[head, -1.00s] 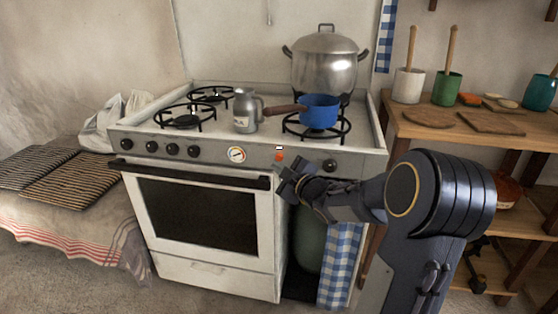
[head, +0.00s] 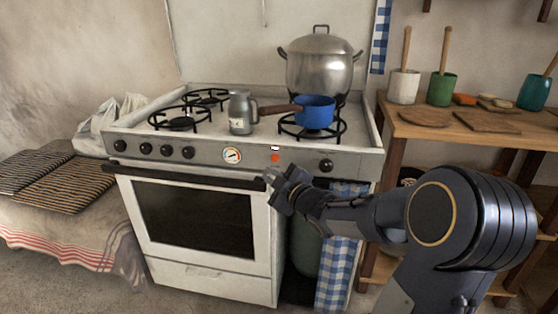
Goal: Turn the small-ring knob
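The white stove has a grey front panel (head: 215,155) with several black knobs. A row of knobs sits at the panel's left: the outermost (head: 119,146), then a second (head: 145,149), a third (head: 165,151) and a fourth (head: 188,152). One more knob (head: 326,165) sits alone at the right. I cannot tell from markings which serves the small ring. My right gripper (head: 281,174) is in front of the stove near the right end of the oven handle, below the panel. Its fingers look apart and empty, touching no knob. My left gripper is not in view.
A blue saucepan (head: 315,112), a grey metal jug (head: 240,113) and a large steel pot (head: 320,68) stand on the hob. The oven handle (head: 185,176) juts out under the knobs. A wooden shelf table (head: 455,132) is at the right.

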